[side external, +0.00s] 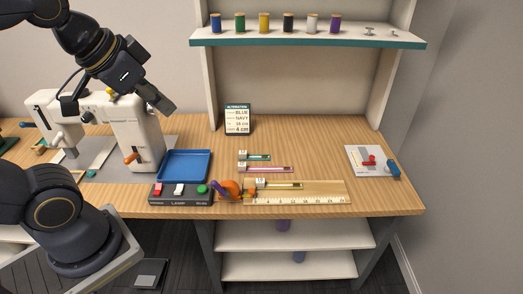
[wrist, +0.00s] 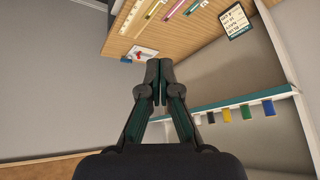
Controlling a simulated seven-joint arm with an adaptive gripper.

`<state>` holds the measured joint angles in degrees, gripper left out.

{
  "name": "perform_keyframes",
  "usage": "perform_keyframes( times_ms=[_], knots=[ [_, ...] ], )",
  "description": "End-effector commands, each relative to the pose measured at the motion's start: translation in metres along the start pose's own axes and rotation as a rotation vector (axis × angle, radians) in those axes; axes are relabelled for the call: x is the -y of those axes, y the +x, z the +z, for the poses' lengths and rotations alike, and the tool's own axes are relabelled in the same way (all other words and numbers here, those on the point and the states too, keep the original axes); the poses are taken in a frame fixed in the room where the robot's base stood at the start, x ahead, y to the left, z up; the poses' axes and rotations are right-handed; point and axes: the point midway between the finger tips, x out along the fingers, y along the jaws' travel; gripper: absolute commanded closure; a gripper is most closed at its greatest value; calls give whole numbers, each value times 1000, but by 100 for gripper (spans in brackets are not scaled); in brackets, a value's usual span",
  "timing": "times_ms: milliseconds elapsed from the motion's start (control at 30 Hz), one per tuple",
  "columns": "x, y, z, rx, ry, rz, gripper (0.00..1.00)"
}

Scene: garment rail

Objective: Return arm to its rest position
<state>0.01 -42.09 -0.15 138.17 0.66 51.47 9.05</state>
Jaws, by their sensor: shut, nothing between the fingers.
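My gripper (side external: 161,102) is raised above the table in front of the sewing machine (side external: 133,135) in the side view, clear of everything. In the wrist view my gripper (wrist: 159,68) has its fingertips together, with nothing between them. The arm is bent, with its upper links at the top left of the side view. The wooden table (side external: 320,135) lies below and to the right of the gripper.
A blue tray (side external: 185,166), a button box (side external: 181,194), an orange item (side external: 231,188), a ruler board (side external: 320,194) and a white plate with red and blue handles (side external: 366,161) are on the table. A shelf (side external: 300,42) with several thread spools stands above. An order card (side external: 238,119) stands at the back.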

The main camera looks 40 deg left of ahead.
Motion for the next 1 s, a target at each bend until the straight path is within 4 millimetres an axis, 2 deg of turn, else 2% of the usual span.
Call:
perform_keyframes(
  times_ms=[33,133,300,1000],
  knots=[
    [-3,7,18,25,-45,8,100],
    [-8,19,36,78,-124,18,100],
    [-7,18,34,75,-173,16,100],
    [-7,18,33,74,-168,16,100]
  ],
)
